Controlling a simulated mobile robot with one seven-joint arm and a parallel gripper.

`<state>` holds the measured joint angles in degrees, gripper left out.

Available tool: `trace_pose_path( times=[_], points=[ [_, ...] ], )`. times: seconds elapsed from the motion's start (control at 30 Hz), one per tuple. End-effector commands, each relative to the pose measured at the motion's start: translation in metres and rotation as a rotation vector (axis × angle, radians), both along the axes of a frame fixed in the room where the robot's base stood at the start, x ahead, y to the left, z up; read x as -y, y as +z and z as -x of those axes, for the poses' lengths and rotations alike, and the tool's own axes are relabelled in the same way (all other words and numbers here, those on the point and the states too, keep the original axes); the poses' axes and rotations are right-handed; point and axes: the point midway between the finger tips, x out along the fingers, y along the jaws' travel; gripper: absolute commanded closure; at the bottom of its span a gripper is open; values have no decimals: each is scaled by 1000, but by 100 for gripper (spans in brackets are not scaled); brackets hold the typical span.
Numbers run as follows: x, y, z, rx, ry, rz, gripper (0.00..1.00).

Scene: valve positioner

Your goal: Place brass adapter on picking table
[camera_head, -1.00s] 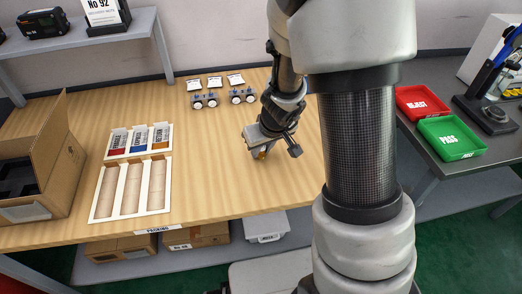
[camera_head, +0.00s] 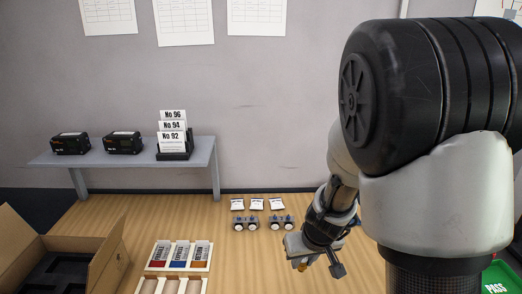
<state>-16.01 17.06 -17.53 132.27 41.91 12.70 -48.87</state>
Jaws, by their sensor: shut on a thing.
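My gripper (camera_head: 303,262) is at the lower middle right of the head view, over the wooden table (camera_head: 240,268). It is shut on a small brass-coloured piece, the brass adapter (camera_head: 301,267), of which only a little shows below the jaws. The rest of the adapter is hidden by the gripper. I cannot tell whether the adapter touches the wood. My arm covers the right side of the view.
Two grey manifold-like parts (camera_head: 247,223) and several white packets (camera_head: 257,204) lie behind my gripper. A white tray with coloured inserts (camera_head: 180,256) and an open cardboard box (camera_head: 110,262) stand left. A grey shelf (camera_head: 205,155) holds black devices (camera_head: 123,143) and number cards (camera_head: 173,131).

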Motion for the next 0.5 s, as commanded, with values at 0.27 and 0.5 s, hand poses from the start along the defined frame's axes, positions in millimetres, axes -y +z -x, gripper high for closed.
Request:
trace_pose_path(
  times=[0.27, 0.5],
  points=[
    [14, 45, 19, 6, -148, -1, 100],
    [15, 36, 16, 12, -153, -5, 100]
  ],
)
